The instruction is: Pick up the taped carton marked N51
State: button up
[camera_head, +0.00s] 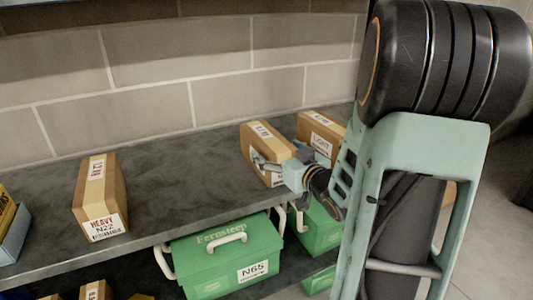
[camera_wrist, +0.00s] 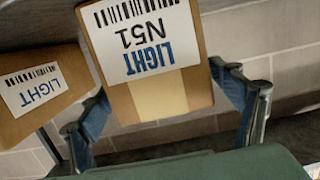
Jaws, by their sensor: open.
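The taped carton marked N51 (camera_head: 258,138) is a brown box with a tan tape strip, standing on the dark shelf. In the wrist view the carton (camera_wrist: 200,88) shows its white LIGHT N51 label upside down. My gripper (camera_head: 272,163) is in front of the carton's label end in the head view and partly hides it. In the wrist view my gripper (camera_wrist: 160,92) is open, with one blue finger on each side of the carton's end. I cannot tell whether either finger touches it.
A second LIGHT carton (camera_head: 322,130) stands close to the right of N51. A HEAVY N22 carton (camera_head: 100,200) stands far left on the shelf (camera_head: 180,190). Green boxes (camera_head: 225,262) sit below the shelf edge. A block wall (camera_head: 150,110) is behind.

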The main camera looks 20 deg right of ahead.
aim_at(260, 136)
jog(key=w, duration=0.3)
jog(key=shift+w+a+f+b, duration=0.2)
jog(key=shift+w+f+b, duration=0.1)
jog(key=shift+w+b, duration=0.1)
jog(key=c, duration=1.2)
